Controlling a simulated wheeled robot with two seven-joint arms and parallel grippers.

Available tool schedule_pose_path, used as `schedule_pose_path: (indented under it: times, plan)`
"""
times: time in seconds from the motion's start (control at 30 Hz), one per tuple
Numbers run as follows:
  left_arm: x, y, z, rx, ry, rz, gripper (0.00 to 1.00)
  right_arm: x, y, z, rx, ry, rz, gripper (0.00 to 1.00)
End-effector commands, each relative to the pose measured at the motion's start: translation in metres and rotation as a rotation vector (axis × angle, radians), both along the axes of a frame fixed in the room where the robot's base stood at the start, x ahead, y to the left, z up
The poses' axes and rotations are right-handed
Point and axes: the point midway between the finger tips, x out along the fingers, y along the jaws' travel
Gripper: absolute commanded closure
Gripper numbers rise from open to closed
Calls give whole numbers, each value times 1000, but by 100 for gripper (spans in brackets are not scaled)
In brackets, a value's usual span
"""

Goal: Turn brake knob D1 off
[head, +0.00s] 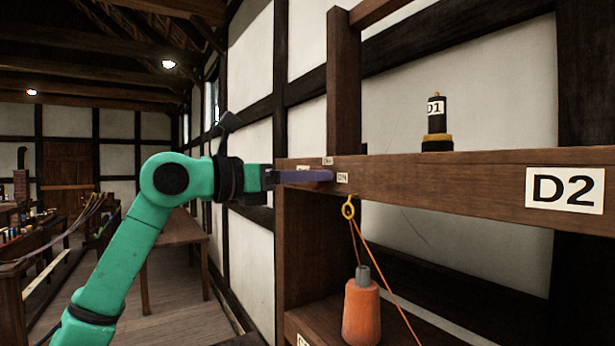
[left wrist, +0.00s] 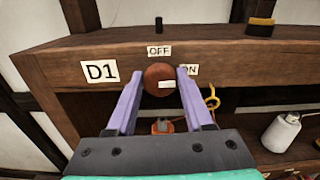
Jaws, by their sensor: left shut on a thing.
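Brake knob D1 (left wrist: 157,74) is a round red-brown knob on the front of the wooden beam. A white mark lies on its right half, toward the ON label (left wrist: 189,70). The OFF label (left wrist: 159,51) is straight above the knob, and the D1 label (left wrist: 100,71) is to its left. My left gripper (left wrist: 160,82) is shut on the knob, with one purple finger at each side. In the head view the left gripper (head: 325,176) reaches the beam's left end from the left, and its fingers largely hide the knob. My right gripper is not in view.
The beam (head: 450,180) runs right to a D2 label (head: 565,190). A black-and-yellow piece marked D1 (head: 437,122) stands on top. Below hang a yellow eye (head: 348,208) and an orange cord, by an orange bobbin (head: 361,312). A wooden table (head: 180,232) stands behind my left arm.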

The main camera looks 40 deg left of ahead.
Motion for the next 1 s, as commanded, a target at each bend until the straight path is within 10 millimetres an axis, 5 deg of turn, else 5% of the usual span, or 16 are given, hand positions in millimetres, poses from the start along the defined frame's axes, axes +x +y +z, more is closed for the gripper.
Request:
schedule_pose_path:
  times: [1.0]
  plan:
    - [0, 3, 0, -635, 187, 2, 100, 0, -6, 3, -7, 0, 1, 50]
